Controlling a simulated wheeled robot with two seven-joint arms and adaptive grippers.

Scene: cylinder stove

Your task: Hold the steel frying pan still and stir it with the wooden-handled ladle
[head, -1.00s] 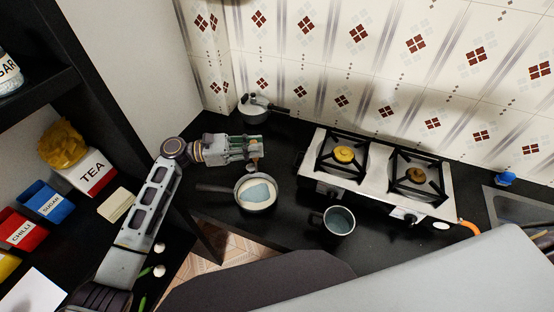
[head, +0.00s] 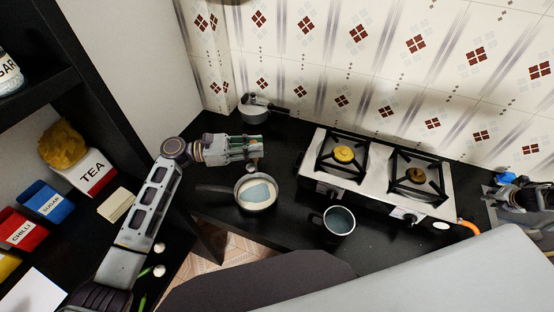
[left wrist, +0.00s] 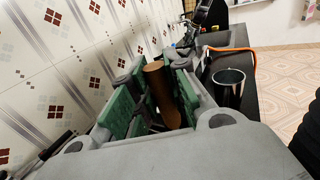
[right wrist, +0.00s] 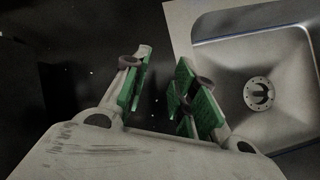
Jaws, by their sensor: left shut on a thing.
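The steel frying pan (head: 270,205) sits on the black counter left of the stove, its handle pointing left. A pale blue patch shows inside it. My left gripper (head: 260,145) is above and behind the pan, shut on the ladle. The ladle's brown wooden handle (left wrist: 158,88) stands between the green fingers in the left wrist view. A small part of the ladle shows below the gripper in the head view; whether it touches the pan is unclear. My right gripper (right wrist: 160,85) is open and empty beside the sink, far from the pan; it also shows in the head view (head: 525,190).
A two-burner stove (head: 380,185) stands right of the pan. A metal mug (head: 339,221) stands in front of the stove, and a pot (head: 252,113) in the back corner. A sink (right wrist: 290,75) is at far right. Tea, sugar and chilli boxes line the left shelf.

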